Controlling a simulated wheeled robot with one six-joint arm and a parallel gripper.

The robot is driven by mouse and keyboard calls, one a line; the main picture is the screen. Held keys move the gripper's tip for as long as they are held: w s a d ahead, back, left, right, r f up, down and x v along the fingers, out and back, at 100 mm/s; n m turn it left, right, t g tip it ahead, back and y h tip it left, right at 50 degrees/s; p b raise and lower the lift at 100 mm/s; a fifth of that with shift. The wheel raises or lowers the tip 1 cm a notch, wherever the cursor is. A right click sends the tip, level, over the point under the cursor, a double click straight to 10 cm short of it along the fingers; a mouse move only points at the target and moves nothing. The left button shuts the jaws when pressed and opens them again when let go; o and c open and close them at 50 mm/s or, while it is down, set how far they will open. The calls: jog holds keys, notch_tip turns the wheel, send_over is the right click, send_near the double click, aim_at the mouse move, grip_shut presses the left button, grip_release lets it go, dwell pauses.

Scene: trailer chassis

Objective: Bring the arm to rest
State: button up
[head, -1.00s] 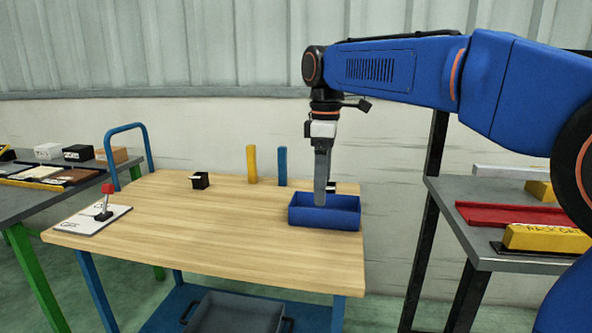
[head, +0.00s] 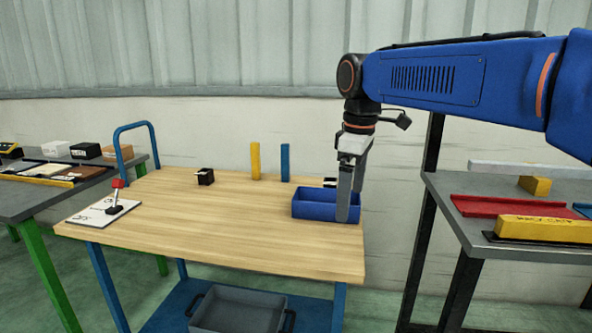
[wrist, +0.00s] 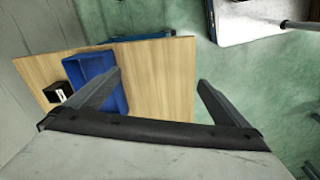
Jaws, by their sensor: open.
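My blue arm reaches in from the right in the head view, its wrist bent downward. My gripper (head: 352,200) hangs in front of the right part of the blue bin (head: 318,206) on the wooden cart top (head: 200,225). In the wrist view my gripper (wrist: 158,85) shows its two fingers spread wide apart with nothing between them. The blue bin (wrist: 95,75) lies to the left of the fingers there, partly hidden by the left finger. The head view does not show the gap clearly.
A yellow block (head: 255,161), a blue block (head: 285,163) and a black box (head: 205,176) stand on the cart. A lever on a white plate (head: 103,212) is at its left. Right is a grey table (head: 510,195) with red and yellow parts. A grey tote (head: 237,311) sits below.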

jog(key=s+d+f+m+t, duration=0.2)
jog(key=s+d+f+m, duration=0.4)
jog(key=s+d+f, duration=0.2)
jog(key=s+d+f+m+t, duration=0.2)
jog(key=s+d+f+m, duration=0.5)
jog(key=s+f, duration=0.4)
jog(key=s+d, duration=0.1)
jog(key=s, duration=0.3)
jog(key=shift+s+d+f, duration=0.15)
jog(key=shift+d+f, duration=0.15)
jog(key=shift+f, duration=0.1)
